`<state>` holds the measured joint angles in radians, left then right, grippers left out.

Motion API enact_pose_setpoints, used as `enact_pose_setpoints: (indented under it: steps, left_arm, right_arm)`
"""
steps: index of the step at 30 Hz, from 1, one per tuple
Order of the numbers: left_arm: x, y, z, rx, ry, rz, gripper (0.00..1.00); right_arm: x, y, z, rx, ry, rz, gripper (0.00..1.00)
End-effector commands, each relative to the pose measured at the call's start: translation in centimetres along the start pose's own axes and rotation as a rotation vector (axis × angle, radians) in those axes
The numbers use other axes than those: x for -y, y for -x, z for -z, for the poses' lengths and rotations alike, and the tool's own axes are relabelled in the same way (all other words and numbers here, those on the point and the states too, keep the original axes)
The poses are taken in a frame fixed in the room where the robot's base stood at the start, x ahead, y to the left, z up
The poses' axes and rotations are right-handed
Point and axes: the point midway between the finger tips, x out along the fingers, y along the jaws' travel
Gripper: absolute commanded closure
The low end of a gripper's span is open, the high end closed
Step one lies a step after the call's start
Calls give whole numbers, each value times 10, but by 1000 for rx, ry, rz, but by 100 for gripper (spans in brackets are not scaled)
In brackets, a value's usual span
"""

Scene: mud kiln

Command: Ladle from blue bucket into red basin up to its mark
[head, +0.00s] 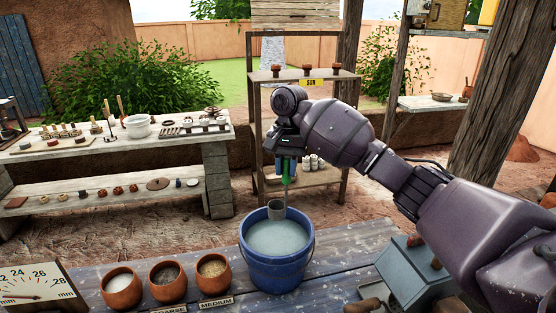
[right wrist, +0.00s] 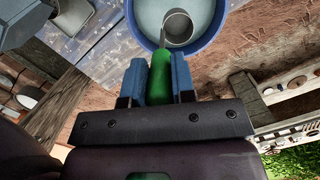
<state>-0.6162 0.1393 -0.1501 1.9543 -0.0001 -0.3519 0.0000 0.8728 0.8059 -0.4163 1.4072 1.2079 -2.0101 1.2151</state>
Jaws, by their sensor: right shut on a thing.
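The blue bucket (head: 262,268) stands on the plank table and holds pale, cloudy liquid (head: 280,238). My right gripper (head: 286,163) is shut on the green handle (right wrist: 161,78) of a ladle, above the bucket. The ladle's grey metal cup (head: 275,205) hangs at the bucket's far side, over its opening. In the right wrist view the cup (right wrist: 178,27) shows inside the outline of the bucket's rim (right wrist: 134,34). I cannot tell whether the cup holds liquid or touches the surface. I see no red basin in either view. My left gripper is not in view.
Several terracotta bowls of granular material (head: 167,282) stand left of the bucket, with a dial gauge (head: 35,287) farther left. A grey-blue metal device (head: 408,270) sits to the right. A stone-legged bench (head: 130,145) with tools and pots stands behind. Bare planks lie right of the bucket.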

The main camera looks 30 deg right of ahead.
Motion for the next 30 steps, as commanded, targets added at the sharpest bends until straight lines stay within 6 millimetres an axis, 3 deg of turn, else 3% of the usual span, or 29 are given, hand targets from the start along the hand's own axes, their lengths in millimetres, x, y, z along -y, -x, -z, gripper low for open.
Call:
enact_pose_setpoints:
  steps: [8,30]
  left_arm:
    - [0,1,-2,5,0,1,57]
    - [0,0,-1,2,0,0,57]
  right_arm:
    - [0,-10,2,0,-1,0,95]
    - [0,-80,13,1,0,-1,95]
